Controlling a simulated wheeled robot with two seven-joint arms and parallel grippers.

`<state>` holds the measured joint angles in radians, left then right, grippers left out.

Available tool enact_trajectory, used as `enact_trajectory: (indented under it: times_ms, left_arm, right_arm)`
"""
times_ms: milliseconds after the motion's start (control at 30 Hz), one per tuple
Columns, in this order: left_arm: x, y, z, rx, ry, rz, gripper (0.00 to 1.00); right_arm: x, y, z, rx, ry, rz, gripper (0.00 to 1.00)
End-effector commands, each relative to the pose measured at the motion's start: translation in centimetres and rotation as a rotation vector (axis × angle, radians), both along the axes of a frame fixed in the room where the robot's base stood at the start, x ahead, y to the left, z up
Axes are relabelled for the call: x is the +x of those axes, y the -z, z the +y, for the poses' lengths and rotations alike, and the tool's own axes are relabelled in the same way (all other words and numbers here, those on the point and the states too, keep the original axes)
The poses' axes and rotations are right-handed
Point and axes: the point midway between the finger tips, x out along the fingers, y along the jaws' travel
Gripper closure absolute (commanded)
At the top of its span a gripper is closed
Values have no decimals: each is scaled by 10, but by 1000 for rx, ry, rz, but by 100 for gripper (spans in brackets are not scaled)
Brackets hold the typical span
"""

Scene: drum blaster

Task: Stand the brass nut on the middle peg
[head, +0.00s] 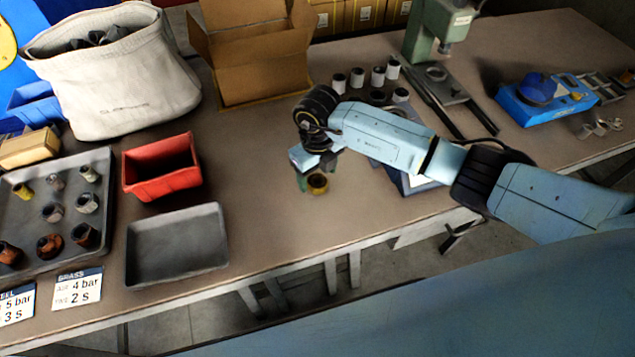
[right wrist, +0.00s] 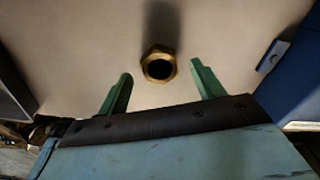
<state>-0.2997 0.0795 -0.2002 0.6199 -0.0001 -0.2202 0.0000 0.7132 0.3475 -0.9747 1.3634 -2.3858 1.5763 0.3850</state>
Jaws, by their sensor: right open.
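The brass nut (head: 317,185) is on the brown table, below my right forearm. In the right wrist view the nut (right wrist: 147,73) is a hexagonal ring with its dark hole facing the camera. My right gripper (head: 311,174) is open, its green fingers pointing down at the nut. In the right wrist view the gripper (right wrist: 161,69) has one fingertip on each side of the nut, with a gap to both. I cannot make out the middle peg for certain. My left gripper is not in view.
A blue-grey unit (head: 408,184) stands right of the nut, partly hidden by my right arm. A red bin (head: 162,168) and an empty grey tray (head: 176,246) are to the left. A cardboard box (head: 255,75) and several small cylinders (head: 357,78) stand behind.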

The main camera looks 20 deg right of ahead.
Motion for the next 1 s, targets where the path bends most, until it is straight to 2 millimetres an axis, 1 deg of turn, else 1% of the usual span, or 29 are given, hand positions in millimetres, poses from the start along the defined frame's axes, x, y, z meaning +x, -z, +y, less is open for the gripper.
enact_trajectory:
  times_ms: [33,133,233,400,433,833,867,900,1000]
  left_arm:
    - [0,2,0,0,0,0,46]
    - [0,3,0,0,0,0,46]
    - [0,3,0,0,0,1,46]
    - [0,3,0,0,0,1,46]
    - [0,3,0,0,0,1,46]
    - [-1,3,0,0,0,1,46]
    - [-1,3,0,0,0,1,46]
    - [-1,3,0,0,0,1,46]
    - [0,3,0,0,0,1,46]
  right_arm:
    - [-1,9,0,0,2,2,33]
    - [0,19,1,1,0,1,33]
    - [0,22,1,1,-1,-1,33]
    - [0,22,0,1,-1,-2,33]
    - [0,22,0,0,-1,-1,34]
    - [0,22,0,1,-1,-1,86]
    - [1,21,0,2,-1,-1,88]
    - [1,21,0,2,-1,-1,92]
    - [1,21,0,2,-1,-1,92]
